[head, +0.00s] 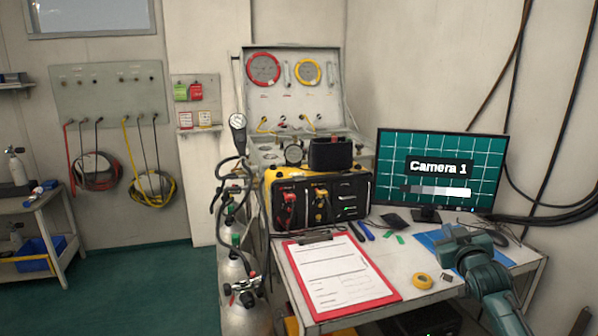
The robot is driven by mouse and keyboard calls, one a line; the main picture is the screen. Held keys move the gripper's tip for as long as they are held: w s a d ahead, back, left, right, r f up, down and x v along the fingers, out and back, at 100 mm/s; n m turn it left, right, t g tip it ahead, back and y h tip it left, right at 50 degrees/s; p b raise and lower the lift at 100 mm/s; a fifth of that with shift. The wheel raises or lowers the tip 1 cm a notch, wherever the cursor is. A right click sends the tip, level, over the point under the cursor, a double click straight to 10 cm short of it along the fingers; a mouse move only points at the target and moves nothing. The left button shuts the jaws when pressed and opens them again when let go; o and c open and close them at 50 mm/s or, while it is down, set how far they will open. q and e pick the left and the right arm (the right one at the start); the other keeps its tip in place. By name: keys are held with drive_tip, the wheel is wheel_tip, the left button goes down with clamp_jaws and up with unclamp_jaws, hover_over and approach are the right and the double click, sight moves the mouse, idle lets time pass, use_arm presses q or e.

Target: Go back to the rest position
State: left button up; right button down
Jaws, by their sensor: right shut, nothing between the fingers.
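My right gripper (458,234) is over the right part of the white table, in front of the monitor. Its arm comes in from the lower right. The gripper is shut with nothing in it. It covers part of a blue mat (428,240); I cannot tell how high above the mat it is. My left gripper is not in view.
A monitor (440,165) reading "Camera 1" stands behind the gripper. A red clipboard (392,298), yellow tape roll (422,281) and black-and-yellow air panel (318,203) are left of it. Gas cylinders (232,268) stand beside the table. Green floor (150,295) is clear at left.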

drive_tip(key=s+a+f+n+g+y, duration=0.1)
drive_tip(key=s+a+f+g+y, duration=0.1)
drive_tip(key=s+a+f, duration=0.55)
drive_tip(key=s+a+f+n+g+y, duration=0.1)
drive_tip(key=s+a+f, duration=0.3)
drive_tip(key=s+f, duration=0.7)
drive_tip(key=s+a+f+g+y, duration=0.1)
drive_tip(key=s+a+f, duration=0.3)
drive_tip(key=s, duration=0.6)
drive_tip(key=s+a+f+m+g+y, duration=0.1)
drive_tip(key=s+a+f, duration=0.3)
drive_tip(key=s, duration=0.7)
drive_tip(key=shift+a+g, duration=0.8)
drive_tip(key=shift+a, duration=0.1)
